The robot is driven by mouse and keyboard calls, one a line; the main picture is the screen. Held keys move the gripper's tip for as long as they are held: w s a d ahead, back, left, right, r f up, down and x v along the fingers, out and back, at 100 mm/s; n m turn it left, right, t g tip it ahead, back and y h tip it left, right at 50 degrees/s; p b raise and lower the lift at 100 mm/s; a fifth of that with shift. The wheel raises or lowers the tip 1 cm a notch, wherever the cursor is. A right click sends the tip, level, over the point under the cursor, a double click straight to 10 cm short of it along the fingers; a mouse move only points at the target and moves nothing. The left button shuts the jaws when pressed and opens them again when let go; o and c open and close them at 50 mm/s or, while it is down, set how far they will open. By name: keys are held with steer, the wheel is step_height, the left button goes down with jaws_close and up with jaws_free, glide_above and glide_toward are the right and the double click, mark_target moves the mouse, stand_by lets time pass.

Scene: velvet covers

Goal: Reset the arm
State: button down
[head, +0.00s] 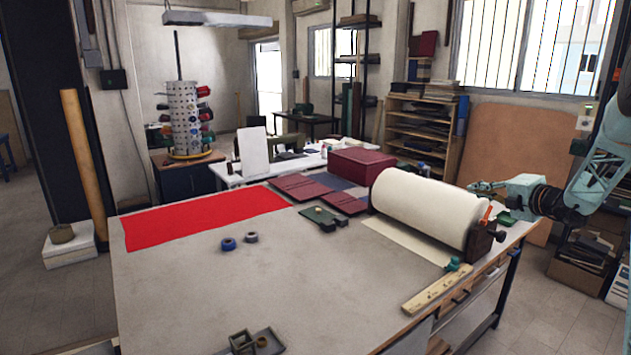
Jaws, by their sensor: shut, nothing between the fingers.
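My gripper (474,187) is at the right of the head view, at the end of my pale teal arm. It points left, above and behind the right end of the large cream roll (428,207). It is shut and holds nothing. It appears apart from the roll, with its fingertips small in this view.
The worktable (330,285) carries a red cloth (205,215), tape rolls (229,244), a dark red box (362,166), folded covers (302,186) and a wooden ruler (437,287). A small grey tray (268,342) is at the front. The table's middle is clear. Shelves (420,130) stand behind.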

steer(key=s+a+r+n+g+y+b, duration=0.1)
steer(key=s+a+r+n+g, duration=0.15)
steer(key=s+a+n, duration=0.6)
steer(key=s+a+r+n+g+y+b, duration=0.1)
steer(key=s+a+r+n+g, duration=0.15)
steer(key=s+a, duration=0.65)
steer(key=s+a+r+n+g+y+b, duration=0.1)
steer(key=s+a+r+n, duration=0.45)
steer(key=a, duration=0.85)
steer(key=s+a+f+n+g+h+b, duration=0.1)
steer(key=s+a+f+n+g, duration=0.15)
steer(key=s+n, duration=0.55)
steer(key=s+a+f+n+g+h+b, duration=0.1)
steer(key=s+a+n, duration=0.3)
steer(key=s, duration=0.9)
steer(key=s+a+f+n+g+h+b, duration=0.15)
steer(key=s+a+n, duration=0.25)
steer(key=s+n, duration=0.45)
steer(key=s+d+f+n+h, duration=0.1)
steer(key=s+d+f+n, duration=0.1)
steer(key=s, duration=0.5)
steer(key=s+d+f+n+h+b, duration=0.1)
steer(key=s+d+f+n, duration=0.1)
steer(key=s+n, duration=0.3)
steer(key=s+d+f+n+h+b, duration=0.1)
steer(key=s+d+f+n+h, duration=0.1)
steer(key=s, duration=0.7)
steer(key=shift+s+d+f+n+t, duration=0.3)
steer(key=shift+d+n, duration=0.2)
steer(key=shift+n, duration=0.2)
